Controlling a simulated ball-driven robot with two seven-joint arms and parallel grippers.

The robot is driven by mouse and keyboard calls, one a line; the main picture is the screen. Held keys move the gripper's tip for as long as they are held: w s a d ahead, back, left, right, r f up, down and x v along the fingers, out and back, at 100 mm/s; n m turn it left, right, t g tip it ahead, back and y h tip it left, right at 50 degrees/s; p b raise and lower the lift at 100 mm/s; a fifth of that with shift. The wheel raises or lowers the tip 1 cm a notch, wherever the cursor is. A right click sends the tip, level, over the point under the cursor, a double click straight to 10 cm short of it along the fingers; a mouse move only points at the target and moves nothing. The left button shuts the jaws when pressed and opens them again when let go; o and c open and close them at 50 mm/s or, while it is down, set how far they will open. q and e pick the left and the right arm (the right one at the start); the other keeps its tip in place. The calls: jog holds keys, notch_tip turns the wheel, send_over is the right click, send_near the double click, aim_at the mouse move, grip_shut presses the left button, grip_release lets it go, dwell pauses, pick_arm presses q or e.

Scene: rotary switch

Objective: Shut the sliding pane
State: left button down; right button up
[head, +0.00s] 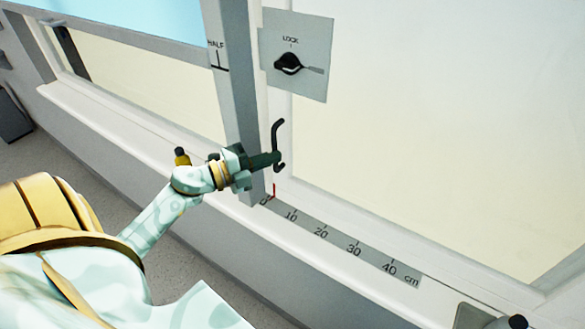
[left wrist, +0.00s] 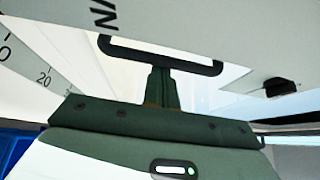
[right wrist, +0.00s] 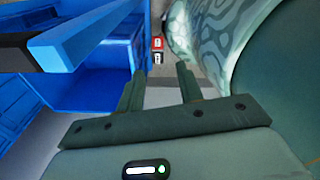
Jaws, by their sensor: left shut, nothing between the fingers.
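The sliding pane (head: 420,130) is a large pale panel with a dark bow handle (head: 278,145) on its left stile. A red pointer (head: 274,190) stands near the 0 end of the centimetre scale (head: 340,245). My left gripper (head: 274,158) is shut and empty, its tips against or very near the handle's lower part. In the left wrist view the shut fingers (left wrist: 160,75) meet the handle bar (left wrist: 160,55); contact is not certain. My right gripper (right wrist: 160,75) is open and empty, away from the pane.
A grey plate (head: 310,50) marked LOCK carries a black rotary knob (head: 288,63), right of the grey upright post (head: 238,90) marked HALF. A white sill (head: 130,125) runs below. Blue structures (right wrist: 90,70) stand left of my right gripper.

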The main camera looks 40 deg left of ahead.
pick_arm(q)
jog(key=shift+a, duration=0.85)
jog(key=b+v, duration=0.1)
jog(key=v, duration=1.5)
jog(key=shift+s+b, duration=0.2)
jog(key=shift+b, duration=0.1)
